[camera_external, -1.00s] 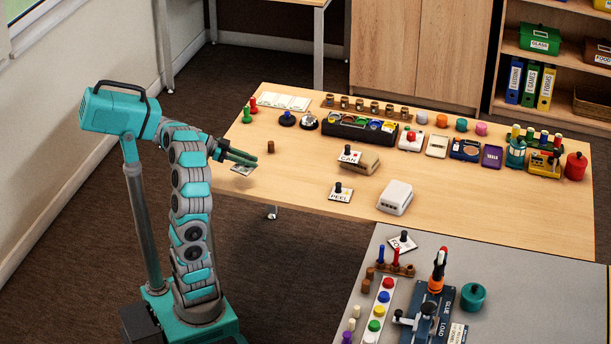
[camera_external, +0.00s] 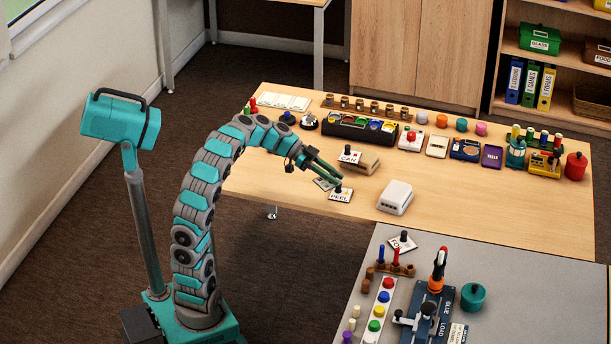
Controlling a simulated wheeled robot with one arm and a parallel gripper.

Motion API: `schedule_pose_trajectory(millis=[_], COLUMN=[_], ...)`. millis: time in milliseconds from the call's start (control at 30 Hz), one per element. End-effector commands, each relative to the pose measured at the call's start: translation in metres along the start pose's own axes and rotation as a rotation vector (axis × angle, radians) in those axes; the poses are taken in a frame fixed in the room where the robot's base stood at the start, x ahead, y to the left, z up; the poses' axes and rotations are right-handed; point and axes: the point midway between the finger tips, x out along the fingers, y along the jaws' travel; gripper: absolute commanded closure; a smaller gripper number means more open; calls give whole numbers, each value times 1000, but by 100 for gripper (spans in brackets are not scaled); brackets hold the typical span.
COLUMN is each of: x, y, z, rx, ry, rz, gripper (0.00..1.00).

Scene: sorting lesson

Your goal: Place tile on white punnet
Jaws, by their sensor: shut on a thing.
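My gripper (camera_external: 333,173) is over the front middle of the wooden table, its teal fingers pointing right and down. It is shut on a small flat grey tile (camera_external: 323,184), which shows partly below the fingers. The tile's top is mostly hidden; I cannot tell its print or its height above the table. The white punnet (camera_external: 395,197), box-like with slots in its side, stands on the table to the right of my gripper. Its top looks bare.
A lettered tile with a black knob (camera_external: 341,194) lies just beside the held tile. A tan punnet (camera_external: 369,162) carries another knobbed tile (camera_external: 349,155). Several items line the table's back. A grey bench (camera_external: 530,265) stands in front. Table around the white punnet is clear.

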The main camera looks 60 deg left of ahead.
Motion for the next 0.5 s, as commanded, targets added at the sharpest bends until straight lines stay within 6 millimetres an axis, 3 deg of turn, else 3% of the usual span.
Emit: schedule_pose_trajectory(millis=[33, 200, 500], x=[16, 54, 84], y=[7, 25, 38], z=[-8, -34, -53], rx=[12, 34, 45], ry=[1, 1, 1], rz=[25, 79, 114], gripper=[100, 100, 100])
